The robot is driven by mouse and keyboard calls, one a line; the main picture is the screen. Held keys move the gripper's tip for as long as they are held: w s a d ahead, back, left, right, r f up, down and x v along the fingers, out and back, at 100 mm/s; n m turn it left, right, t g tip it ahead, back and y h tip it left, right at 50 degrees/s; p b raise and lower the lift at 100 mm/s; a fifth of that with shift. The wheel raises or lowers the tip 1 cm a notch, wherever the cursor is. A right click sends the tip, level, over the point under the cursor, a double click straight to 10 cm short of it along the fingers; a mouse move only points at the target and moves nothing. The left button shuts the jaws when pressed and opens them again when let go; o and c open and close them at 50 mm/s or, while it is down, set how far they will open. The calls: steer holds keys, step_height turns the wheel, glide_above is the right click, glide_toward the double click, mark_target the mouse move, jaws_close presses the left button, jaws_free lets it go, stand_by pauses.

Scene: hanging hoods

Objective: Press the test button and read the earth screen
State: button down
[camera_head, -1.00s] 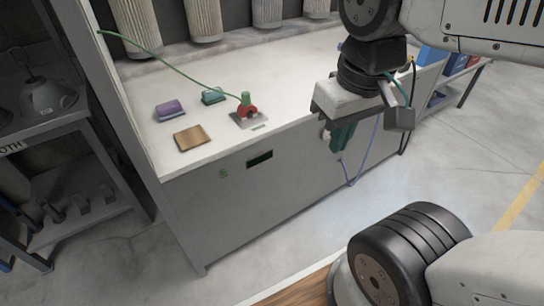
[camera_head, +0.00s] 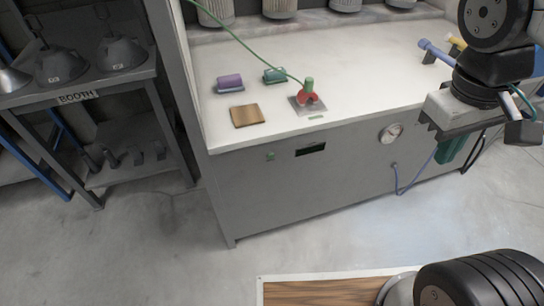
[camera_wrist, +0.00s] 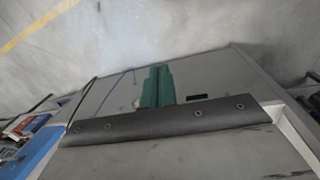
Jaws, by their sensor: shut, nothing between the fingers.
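A small green button (camera_head: 270,157), which looks like the test button, sits on the grey front panel of the bench. To its right is a dark rectangular screen (camera_head: 310,150); no reading can be made out. A dark slot like the screen (camera_wrist: 197,97) also shows in the wrist view. My gripper (camera_head: 450,152) has green fingers, shut and empty, in front of the panel's right part, well right of the button and screen. Its fingers (camera_wrist: 157,85) show side by side in the wrist view. The button cannot be made out there.
On the white bench top (camera_head: 370,75) are a red clamp (camera_head: 309,98) with a green lead, a brown block (camera_head: 247,116), a purple block (camera_head: 229,83) and a teal block (camera_head: 274,75). A round gauge (camera_head: 391,133) is on the panel. The floor before the panel is clear.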

mark_target(271, 156)
steer(key=w+a+f+n+t+h, duration=0.1)
steer(key=w+a+f+n+h, duration=0.2)
steer(key=w+f+n+h, duration=0.35)
steer(key=w+a+f+n+t+h, duration=0.1)
steer(key=w+a+f+n+h, duration=0.25)
steer(key=w+f+n, duration=0.5)
steer(key=w+a+f+n+t+y, duration=0.2)
steer(key=a+f+n+t, duration=0.3)
steer(key=a+f+n, duration=0.3)
steer(key=w+a+f+n+t+y, duration=0.2)
steer(key=a+f+n+t, duration=0.4)
steer(key=f, duration=0.8)
steer(key=a+n+y, duration=0.1)
steer(key=a+n, duration=0.2)
steer(key=n, duration=0.2)
steer(key=shift+a+f, duration=0.15)
steer(key=shift+f, duration=0.25)
steer(key=w+a, duration=0.2)
steer(key=w, duration=0.6)
steer(key=shift+w+a, duration=0.2)
steer(key=shift+w, duration=0.15)
steer(key=shift+w+a, duration=0.1)
steer(key=shift+w, duration=0.15)
